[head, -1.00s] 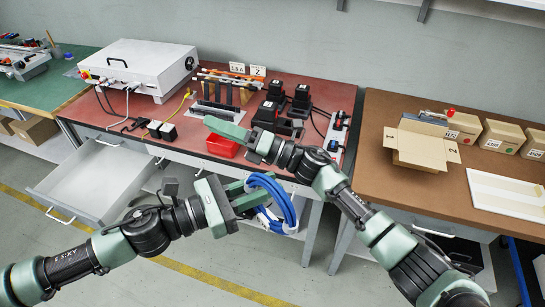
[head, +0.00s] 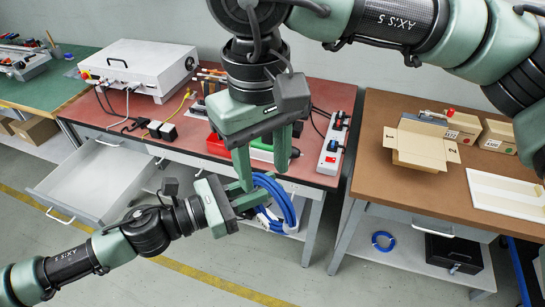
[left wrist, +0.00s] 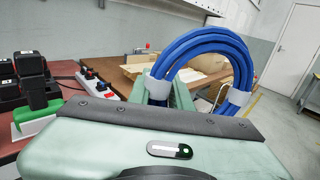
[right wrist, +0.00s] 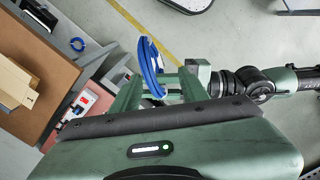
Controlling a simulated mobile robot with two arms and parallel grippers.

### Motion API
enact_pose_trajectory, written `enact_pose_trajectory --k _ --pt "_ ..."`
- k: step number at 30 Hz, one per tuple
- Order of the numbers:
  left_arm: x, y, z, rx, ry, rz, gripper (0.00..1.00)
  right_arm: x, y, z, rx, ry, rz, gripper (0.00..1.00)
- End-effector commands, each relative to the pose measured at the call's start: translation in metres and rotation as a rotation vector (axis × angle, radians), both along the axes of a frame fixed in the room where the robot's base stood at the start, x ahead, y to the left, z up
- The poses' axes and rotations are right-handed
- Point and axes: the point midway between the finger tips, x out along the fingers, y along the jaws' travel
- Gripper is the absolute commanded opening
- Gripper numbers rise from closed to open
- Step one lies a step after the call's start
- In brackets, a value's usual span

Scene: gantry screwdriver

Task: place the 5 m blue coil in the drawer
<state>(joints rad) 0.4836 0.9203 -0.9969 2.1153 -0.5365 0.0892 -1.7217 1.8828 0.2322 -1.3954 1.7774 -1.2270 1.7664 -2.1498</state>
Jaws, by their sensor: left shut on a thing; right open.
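The blue coil (head: 289,203), with white bands, is in my left gripper (head: 243,200), which is shut on it in front of the red-topped table. It also shows in the left wrist view (left wrist: 211,45) and edge-on in the right wrist view (right wrist: 147,58). No length marking is readable. My right gripper (head: 263,168) is open and points down, its fingers close to the coil and my left gripper; whether they touch cannot be told. The drawer (head: 66,207) under the table's left end is pulled open and looks empty.
A second, smaller blue coil (head: 383,241) lies on the shelf below the brown table, beside a black box (head: 453,253). A red bin (head: 222,147) and a power strip (head: 335,143) are on the red table. Open floor lies in front.

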Motion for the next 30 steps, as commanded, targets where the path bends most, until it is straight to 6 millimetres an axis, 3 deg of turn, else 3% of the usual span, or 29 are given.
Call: enact_pose_trajectory --k 4,7,21,30 --pt "0.000 0.000 0.000 -0.001 0.000 0.000 0.00 0.004 -0.013 0.002 -0.061 -0.052 0.046 0.44" --pt "0.000 0.000 0.000 -0.001 0.000 0.000 0.00 0.005 -0.015 -0.006 -0.067 -0.055 0.051 0.44" --pt "0.000 0.000 0.001 -0.001 0.000 0.000 0.00 0.010 -0.021 -0.089 -0.062 -0.051 0.049 0.44" --pt "0.000 0.000 0.001 -0.001 0.000 0.000 0.00 0.012 -0.023 -0.113 -0.060 -0.052 0.047 0.44"
